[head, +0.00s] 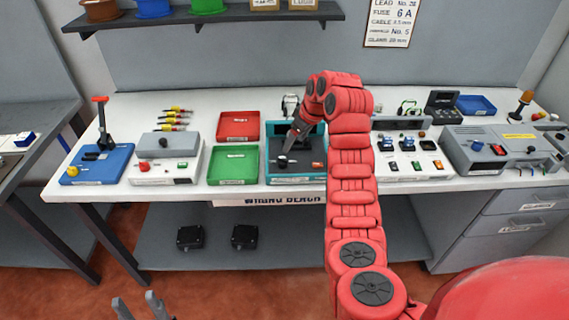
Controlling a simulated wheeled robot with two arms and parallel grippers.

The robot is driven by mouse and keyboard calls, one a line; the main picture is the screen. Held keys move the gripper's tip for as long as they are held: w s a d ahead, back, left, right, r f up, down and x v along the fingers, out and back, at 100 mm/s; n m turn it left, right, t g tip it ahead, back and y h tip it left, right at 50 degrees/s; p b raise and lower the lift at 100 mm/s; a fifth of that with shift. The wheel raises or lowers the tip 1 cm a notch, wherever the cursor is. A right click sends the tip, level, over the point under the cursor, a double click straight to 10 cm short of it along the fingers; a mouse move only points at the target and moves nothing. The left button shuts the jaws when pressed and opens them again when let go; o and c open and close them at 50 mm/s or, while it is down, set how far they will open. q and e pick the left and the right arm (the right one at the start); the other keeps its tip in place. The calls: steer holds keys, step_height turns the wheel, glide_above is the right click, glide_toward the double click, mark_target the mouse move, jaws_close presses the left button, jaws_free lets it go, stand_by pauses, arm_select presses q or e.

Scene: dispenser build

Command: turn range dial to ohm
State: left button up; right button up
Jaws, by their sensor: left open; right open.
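A teal unit (270,180) stands at the middle of the bench, with a small black round knob (283,161) near its front. My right gripper (289,146) is above this unit, pointing down just over the knob. It is open, and I cannot tell whether its fingers touch the knob. My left gripper (138,306) is open and empty, low in front of the bench.
A red tray (238,126) and a green tray (233,166) lie left of the teal unit. A grey box with a red knob (144,166) and a blue press (97,165) stand further left. Switch modules (409,165) stand right of my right arm, which hides part of the bench.

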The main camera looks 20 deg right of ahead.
mark_target(284, 160)
steer(key=p+x, duration=0.3)
steer(key=x, duration=0.6)
steer(key=shift+f, duration=0.15)
steer(key=shift+x, duration=0.9)
jaws_close()
